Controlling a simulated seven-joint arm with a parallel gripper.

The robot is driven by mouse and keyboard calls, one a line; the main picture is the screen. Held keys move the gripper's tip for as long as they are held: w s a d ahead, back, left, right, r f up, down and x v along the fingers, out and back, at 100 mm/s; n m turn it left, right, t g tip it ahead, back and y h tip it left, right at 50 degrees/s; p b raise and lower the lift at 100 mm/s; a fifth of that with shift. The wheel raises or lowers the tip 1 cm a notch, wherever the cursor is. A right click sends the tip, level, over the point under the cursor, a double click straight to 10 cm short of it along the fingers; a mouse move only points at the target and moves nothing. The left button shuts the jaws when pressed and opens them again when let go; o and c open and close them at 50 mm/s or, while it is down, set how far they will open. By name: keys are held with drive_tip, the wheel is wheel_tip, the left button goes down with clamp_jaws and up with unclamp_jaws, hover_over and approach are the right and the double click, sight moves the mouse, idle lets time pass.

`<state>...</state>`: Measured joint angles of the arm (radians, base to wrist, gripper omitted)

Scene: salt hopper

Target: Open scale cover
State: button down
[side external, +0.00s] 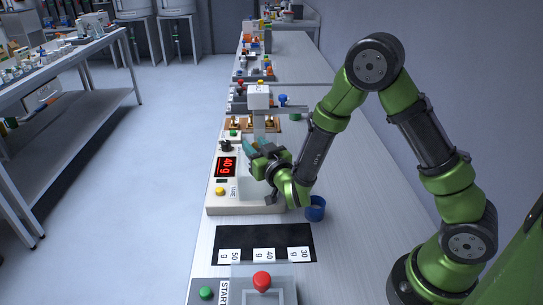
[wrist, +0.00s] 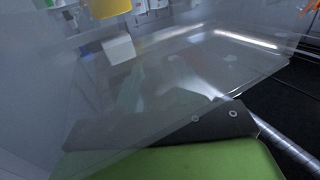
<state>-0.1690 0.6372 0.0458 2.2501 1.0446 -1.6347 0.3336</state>
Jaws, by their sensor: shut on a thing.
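The scale (side external: 215,206) stands on the bench with a red display (side external: 226,167) reading 40 g and a yellow button (side external: 220,191). My gripper (side external: 258,147) is over the right part of the scale, and my wrist hides part of it. The clear scale cover (wrist: 205,65) fills much of the wrist view as a tilted see-through panel. My gripper is shut on the cover; the fingertips and the exact grip are hard to make out. A green and dark part of my gripper fills the bottom of the wrist view.
A blue cup (side external: 315,209) stands right of the scale, close to my wrist. A black mat (side external: 230,240) with 50, 40 and 30 g cards lies in front. A START unit with a red knob (side external: 262,280) is nearest. A white dispenser (side external: 259,97) stands behind the scale.

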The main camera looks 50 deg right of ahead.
drive_tip(key=c, duration=0.8)
unclamp_jaws()
drive_tip(key=v, duration=0.7)
drive_tip(key=shift+s+a, duration=0.1)
drive_tip(key=shift+s, duration=0.15)
